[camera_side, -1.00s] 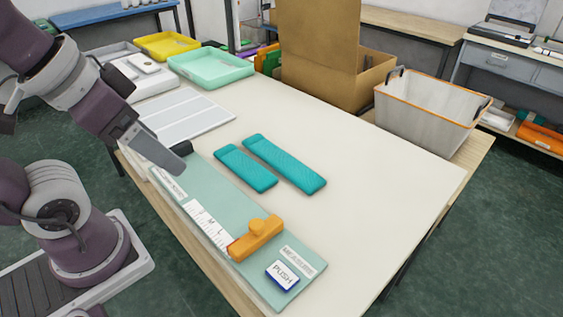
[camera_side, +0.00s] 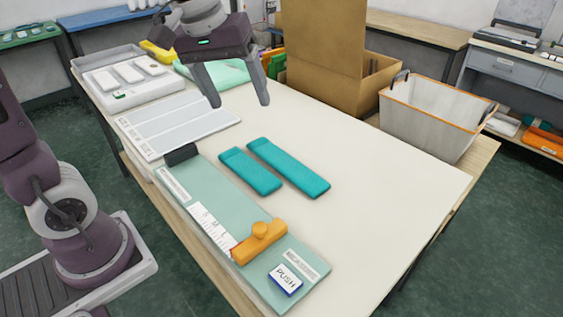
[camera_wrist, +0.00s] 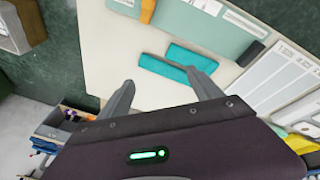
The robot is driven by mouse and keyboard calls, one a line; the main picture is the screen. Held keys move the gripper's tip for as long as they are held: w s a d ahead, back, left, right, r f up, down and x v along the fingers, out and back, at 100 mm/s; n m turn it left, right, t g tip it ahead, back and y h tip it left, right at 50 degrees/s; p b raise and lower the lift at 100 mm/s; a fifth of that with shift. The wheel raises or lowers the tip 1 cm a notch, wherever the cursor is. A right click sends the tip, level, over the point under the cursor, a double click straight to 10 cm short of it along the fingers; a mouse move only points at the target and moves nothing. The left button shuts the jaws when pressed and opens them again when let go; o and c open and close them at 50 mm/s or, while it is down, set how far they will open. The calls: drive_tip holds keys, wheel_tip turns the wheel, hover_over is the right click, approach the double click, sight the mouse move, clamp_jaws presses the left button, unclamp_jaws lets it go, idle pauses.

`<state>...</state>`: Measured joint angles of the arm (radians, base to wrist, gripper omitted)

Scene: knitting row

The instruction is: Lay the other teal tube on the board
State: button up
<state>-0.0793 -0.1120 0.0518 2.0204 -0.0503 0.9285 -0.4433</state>
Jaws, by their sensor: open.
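Two teal tubes lie flat and side by side on the table: a shorter one (camera_side: 250,171) nearer the board and a longer one (camera_side: 289,168) to its right. In the wrist view the shorter tube (camera_wrist: 192,57) and the longer tube (camera_wrist: 163,68) lie beyond my fingertips. The pale green measuring board (camera_side: 207,192) lies along the near left table edge, with a black end block, a scale, an orange slider (camera_side: 259,242) and a PUSH button (camera_side: 285,279). No tube lies on it. My gripper (camera_side: 240,105) is open and empty above the table, behind the tubes.
A white sheet with grey panels (camera_side: 178,122) lies behind the board. A white tray (camera_side: 133,82) and a mint tray (camera_side: 225,75) stand at the back. A cardboard box (camera_side: 340,90) and a grey bin with an orange rim (camera_side: 430,122) stand at the far right. The table right of the tubes is clear.

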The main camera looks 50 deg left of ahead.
drive_tip(key=w+a+f+n+g, duration=0.1)
drive_tip(key=w+a+f+n, duration=0.1)
drive_tip(key=w+f+n, duration=0.3)
drive_tip(key=w+a+f+g, duration=0.1)
drive_tip(key=w+a+f, duration=0.15)
drive_tip(key=w, duration=0.45)
drive_tip(key=n+g, duration=0.2)
drive_tip(key=n, duration=0.4)
hover_over(279, 157)
drive_tip(key=f, duration=1.5)
drive_tip(key=shift+s+d+f, duration=0.2)
drive_tip(key=shift+d, duration=0.05)
drive_tip(key=f, duration=0.7)
drive_tip(key=shift+w+a+f, duration=0.25)
drive_tip(key=shift+f, duration=0.1)
drive_tip(key=c, duration=1.1)
drive_tip(key=shift+r, duration=0.45)
wheel_tip(279, 157, up, 9)
drive_tip(key=s+a+r, duration=0.1)
drive_tip(key=s+a, duration=0.2)
drive_tip(key=s, duration=0.3)
drive_tip(key=s+a+r, duration=0.1)
drive_tip(key=s+a, duration=0.1)
drive_tip(key=s, duration=1.4)
drive_tip(key=f, duration=1)
drive_tip(key=shift+w+d, duration=0.1)
drive_tip(key=shift+d, duration=0.15)
